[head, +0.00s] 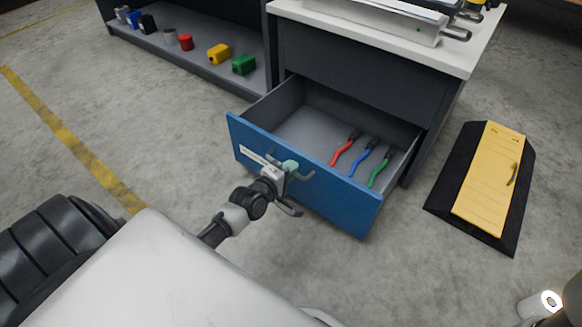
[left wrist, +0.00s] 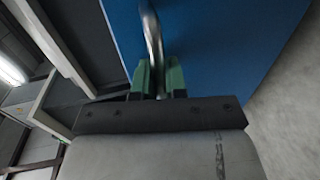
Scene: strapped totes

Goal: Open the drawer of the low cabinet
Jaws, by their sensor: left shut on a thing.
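The low cabinet (head: 360,62) has a white top and dark grey sides. Its blue-fronted drawer (head: 340,205) is pulled well out, and the grey inside shows. The metal bar handle (left wrist: 152,40) sits on the drawer front. My left gripper (head: 287,170) is at the drawer front, shut on the handle; its green finger pads lie on both sides of the bar in the left wrist view (left wrist: 160,80). Pliers-like tools with red (head: 345,147), blue (head: 362,157) and green (head: 379,167) handles lie in the drawer. My right gripper does not show clearly; only part of an arm is at the lower right.
A black and yellow ramp (head: 487,178) lies on the floor to the right. An open shelf (head: 200,65) with several small coloured items stands at the back left. A metal device (head: 380,18) lies on the cabinet top. The floor left of the drawer is clear.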

